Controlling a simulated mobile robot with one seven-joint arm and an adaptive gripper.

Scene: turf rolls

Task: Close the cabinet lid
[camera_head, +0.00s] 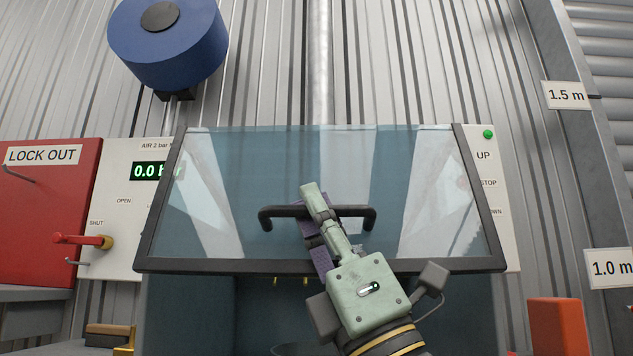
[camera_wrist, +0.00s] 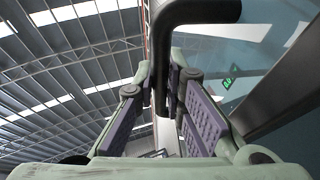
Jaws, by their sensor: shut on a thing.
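The cabinet lid (camera_head: 420,170) is a glass pane in a dark frame. It leans out from the cabinet, and its bottom edge stands above the open lower part of the cabinet (camera_head: 190,310). A dark bar handle (camera_head: 357,212) sits across the middle of the lid. My gripper (camera_head: 313,208) is shut on the handle near its middle. In the wrist view the purple-padded fingers close around the dark handle (camera_wrist: 200,12), which curves away at the top. The cabinet's inside is dark and partly hidden by my arm.
A red LOCK OUT box (camera_head: 50,215) and a panel (camera_head: 118,215) with a yellow-red lever (camera_head: 84,240) are at left. An UP/STOP button panel (camera_head: 487,190) is at right. A blue drum (camera_head: 165,50) hangs above. An orange block (camera_head: 557,325) stands at lower right.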

